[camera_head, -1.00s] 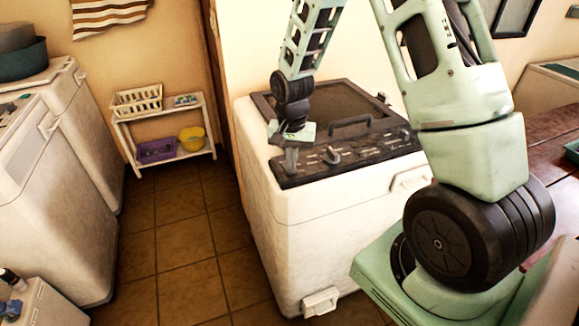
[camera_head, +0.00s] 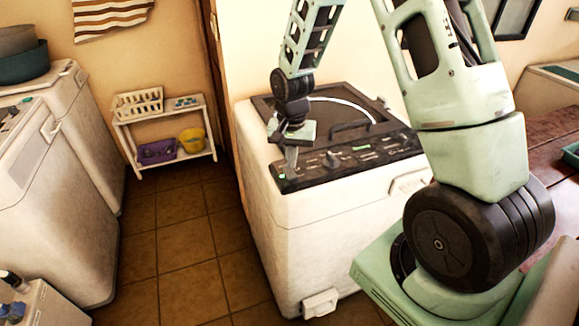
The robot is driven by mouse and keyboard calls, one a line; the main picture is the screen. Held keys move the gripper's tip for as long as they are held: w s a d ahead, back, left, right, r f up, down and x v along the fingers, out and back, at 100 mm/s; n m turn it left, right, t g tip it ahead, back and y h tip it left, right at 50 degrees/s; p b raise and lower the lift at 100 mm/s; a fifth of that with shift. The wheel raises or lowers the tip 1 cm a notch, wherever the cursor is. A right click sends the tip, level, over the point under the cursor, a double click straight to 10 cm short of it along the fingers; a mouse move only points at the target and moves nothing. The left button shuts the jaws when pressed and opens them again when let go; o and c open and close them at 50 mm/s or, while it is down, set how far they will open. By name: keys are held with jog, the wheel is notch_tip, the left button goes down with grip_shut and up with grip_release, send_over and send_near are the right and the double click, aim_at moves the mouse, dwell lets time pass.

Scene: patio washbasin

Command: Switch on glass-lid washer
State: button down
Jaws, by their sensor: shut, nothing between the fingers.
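The glass-lid washer (camera_head: 330,240) is a white top-loader in the middle of the view. Its dark lid (camera_head: 335,108) is down, with a bright curved line of light across the glass. The black control panel (camera_head: 350,158) runs along its front top edge. My gripper (camera_head: 290,168) is shut and empty, pointing down at the panel's left end, right by the green light. I cannot tell whether the fingertips touch the panel.
Other white machines (camera_head: 75,190) stand at the left. A low white shelf (camera_head: 165,130) with a basket and a yellow bucket (camera_head: 192,140) stands at the back wall. Tiled floor (camera_head: 190,245) between them is clear. A wooden table (camera_head: 545,140) is at the right.

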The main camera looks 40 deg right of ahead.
aim_at(291, 175)
notch_tip(291, 175, up, 4)
jog(key=p, duration=0.2)
jog(key=shift+r+p, duration=0.1)
jog(key=shift+p, duration=0.3)
jog(key=shift+a, duration=0.1)
jog(key=s+a+r+n+b, duration=0.1)
jog(key=s+a+n+b, duration=0.3)
jog(key=a, duration=0.5)
jog(key=s+a+r+n+b, duration=0.2)
jog(key=s+a+n, duration=0.25)
jog(key=a, duration=0.45)
jog(key=s+a+n+b, duration=0.4)
jog(key=s+a+n, duration=0.2)
jog(key=s, duration=0.9)
jog(key=shift+s+a+n+y, duration=0.15)
jog(key=shift+s+n+y, duration=0.2)
jog(key=shift+n, duration=0.9)
jog(key=shift+f, duration=0.1)
